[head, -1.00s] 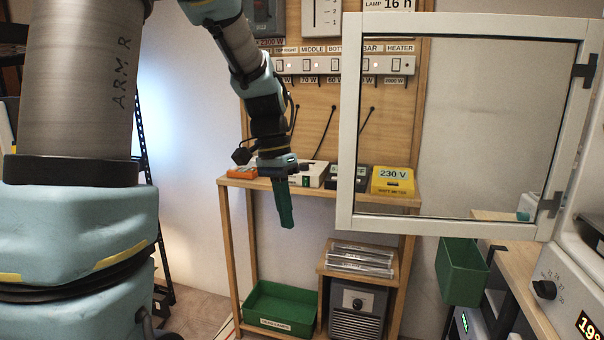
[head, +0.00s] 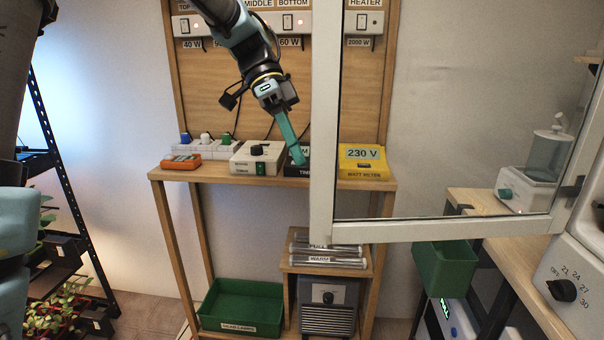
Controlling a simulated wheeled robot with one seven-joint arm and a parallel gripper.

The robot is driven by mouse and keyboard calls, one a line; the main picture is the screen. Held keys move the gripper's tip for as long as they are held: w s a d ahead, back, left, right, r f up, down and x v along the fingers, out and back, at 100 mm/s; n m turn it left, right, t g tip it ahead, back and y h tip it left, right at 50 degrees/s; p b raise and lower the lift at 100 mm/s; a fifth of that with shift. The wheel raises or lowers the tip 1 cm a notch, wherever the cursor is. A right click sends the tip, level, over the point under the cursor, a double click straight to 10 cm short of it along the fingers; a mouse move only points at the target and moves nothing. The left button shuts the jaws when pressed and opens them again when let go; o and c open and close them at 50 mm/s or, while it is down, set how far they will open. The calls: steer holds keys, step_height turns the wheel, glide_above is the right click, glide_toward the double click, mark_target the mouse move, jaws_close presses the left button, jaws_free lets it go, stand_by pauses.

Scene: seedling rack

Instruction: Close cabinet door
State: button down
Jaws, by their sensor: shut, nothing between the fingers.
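The cabinet door (head: 325,150) is a white-framed glass panel standing wide open at the right in the head view. Its hinges (head: 572,188) are at its right edge, beside the white cabinet (head: 590,262) with a dial. My gripper (head: 299,158) has teal fingers pointing down and slightly right. It is shut and empty, to the left of the door's free edge. A small gap shows in the picture between the fingertips and the frame; the depth between them is hard to tell. Most of the cabinet is out of view.
A wooden shelf with a yellow watt meter (head: 363,162), a white box (head: 258,158) and an orange meter (head: 181,161) stands behind my gripper. A green bin (head: 444,268) hangs below the door. A green tray (head: 240,308) and a heater (head: 328,305) sit low. Plants stand at the left.

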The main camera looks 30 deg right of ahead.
steer(key=s+a+f+p, duration=0.1)
steer(key=s+a+f, duration=0.1)
steer(key=s, duration=0.3)
steer(key=shift+s+f+p, duration=0.35)
steer(key=shift+f, duration=0.1)
